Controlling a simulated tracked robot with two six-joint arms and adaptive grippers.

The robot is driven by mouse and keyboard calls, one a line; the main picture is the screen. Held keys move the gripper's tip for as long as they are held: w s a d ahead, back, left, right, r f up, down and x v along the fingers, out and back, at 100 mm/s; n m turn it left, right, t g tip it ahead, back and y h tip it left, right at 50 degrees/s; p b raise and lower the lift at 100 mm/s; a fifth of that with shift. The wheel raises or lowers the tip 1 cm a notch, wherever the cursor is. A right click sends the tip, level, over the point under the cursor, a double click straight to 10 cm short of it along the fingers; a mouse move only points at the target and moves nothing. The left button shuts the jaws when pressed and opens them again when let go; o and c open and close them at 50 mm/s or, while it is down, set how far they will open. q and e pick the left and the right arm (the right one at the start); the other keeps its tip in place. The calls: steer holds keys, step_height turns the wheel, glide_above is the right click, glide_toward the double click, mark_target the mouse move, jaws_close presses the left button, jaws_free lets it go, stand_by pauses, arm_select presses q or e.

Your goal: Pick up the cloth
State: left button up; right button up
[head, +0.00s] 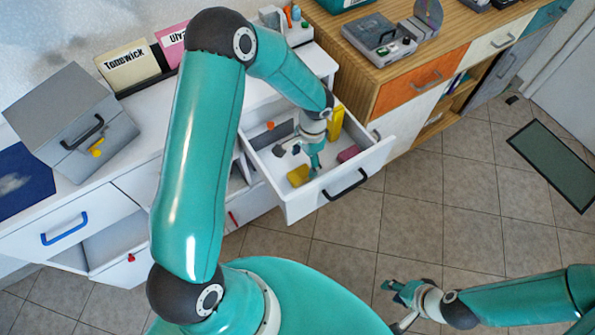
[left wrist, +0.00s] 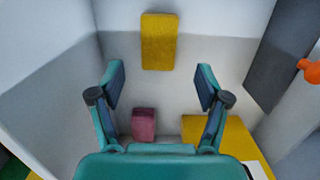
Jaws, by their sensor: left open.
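The pulled-out white drawer (head: 369,164) holds several small things. A flat yellow piece (head: 298,175) lies near its front left; it shows at the top of the left wrist view (left wrist: 159,40). It may be the cloth, but I cannot tell for sure. A pink block (head: 349,153) lies near the front right, and also shows in the left wrist view (left wrist: 144,124). My left gripper (head: 315,167) points down into the drawer. Its fingers (left wrist: 160,86) are apart with nothing between them. My right gripper (head: 392,306) is low at the right, spread and empty, away from the drawer.
A tall yellow thing (head: 336,122) stands at the drawer's back right. An orange thing (head: 271,125) is at the back left. The drawer's walls surround the left gripper. A grey box (head: 75,125) stands on the white counter. The tiled floor (head: 440,225) ahead is clear.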

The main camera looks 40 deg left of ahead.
mark_target(301, 172)
arm_select(q)
steer(key=shift+s+a+f+p, duration=0.1)
steer(key=shift+s+f+p, duration=0.1)
steer(key=shift+f, duration=0.8)
steer(key=shift+s+a+f+p, duration=0.1)
steer(key=shift+s+f+p, duration=0.05)
steer(key=shift+f, duration=0.85)
steer(key=shift+s+f+p, duration=0.2)
steer(key=shift+f, duration=0.8)
steer(key=c, duration=1.1)
steer(key=shift+c, duration=0.2)
steer(key=shift+r, duration=0.1)
step_height(301, 172, up, 20)
steer(key=b, duration=0.1)
